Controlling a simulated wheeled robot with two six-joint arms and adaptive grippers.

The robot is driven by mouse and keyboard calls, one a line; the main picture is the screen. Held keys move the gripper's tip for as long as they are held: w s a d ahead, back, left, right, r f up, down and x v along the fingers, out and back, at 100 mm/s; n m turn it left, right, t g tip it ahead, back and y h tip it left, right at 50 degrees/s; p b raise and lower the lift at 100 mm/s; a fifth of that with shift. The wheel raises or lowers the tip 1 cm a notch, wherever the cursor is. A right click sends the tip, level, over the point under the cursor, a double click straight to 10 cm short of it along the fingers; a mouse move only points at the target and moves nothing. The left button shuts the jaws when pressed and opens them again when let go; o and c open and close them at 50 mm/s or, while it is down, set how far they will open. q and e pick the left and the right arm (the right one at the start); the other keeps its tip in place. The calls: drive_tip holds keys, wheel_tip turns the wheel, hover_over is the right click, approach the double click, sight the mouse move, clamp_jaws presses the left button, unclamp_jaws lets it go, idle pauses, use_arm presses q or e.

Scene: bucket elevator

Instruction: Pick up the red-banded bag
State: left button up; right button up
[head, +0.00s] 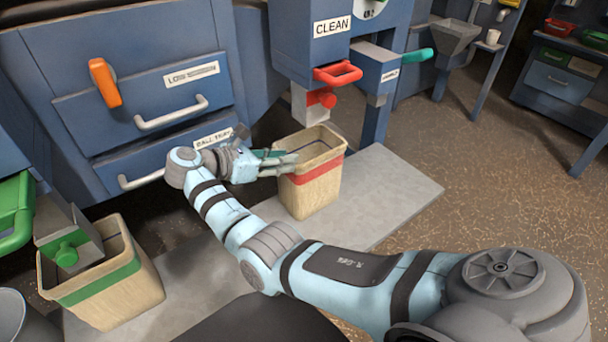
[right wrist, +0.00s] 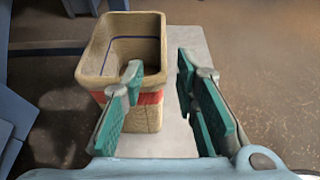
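The red-banded bag (head: 316,190) is an open-topped tan bag with a red stripe, upright on the grey floor plate under the CLEAN spout. My right gripper (head: 283,163) is open at the left side of its rim in the head view. In the right wrist view the bag (right wrist: 104,78) stands ahead and left of centre. There my open right gripper (right wrist: 160,66) has one finger overlapping the bag and the other beyond its right edge. I cannot tell whether the fingers touch it. Nothing is held. My left gripper is not in view.
A green-banded bag (head: 118,292) stands at lower left under a spout with a green knob (head: 66,254). The CLEAN spout with its red handle (head: 338,73) hangs close above the red-banded bag. Blue drawers (head: 150,105) stand behind my arm. The floor at right is clear.

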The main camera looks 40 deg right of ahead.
sight(318, 158)
drive_tip(key=b+x, duration=0.1)
drive_tip(key=x, duration=0.6)
drive_tip(key=b+x, duration=0.1)
drive_tip(key=x, duration=0.3)
drive_tip(key=shift+s+d+f+b, duration=0.25)
drive_tip(key=shift+s+d+b, duration=0.05)
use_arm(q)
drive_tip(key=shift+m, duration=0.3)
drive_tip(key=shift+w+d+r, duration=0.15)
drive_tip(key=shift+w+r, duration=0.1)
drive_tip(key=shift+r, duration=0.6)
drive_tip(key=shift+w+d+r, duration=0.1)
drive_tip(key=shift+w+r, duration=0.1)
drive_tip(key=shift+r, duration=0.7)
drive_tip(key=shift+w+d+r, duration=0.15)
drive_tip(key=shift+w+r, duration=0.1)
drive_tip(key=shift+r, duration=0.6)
use_arm(e)
drive_tip(key=shift+r, duration=0.1)
clamp_jaws()
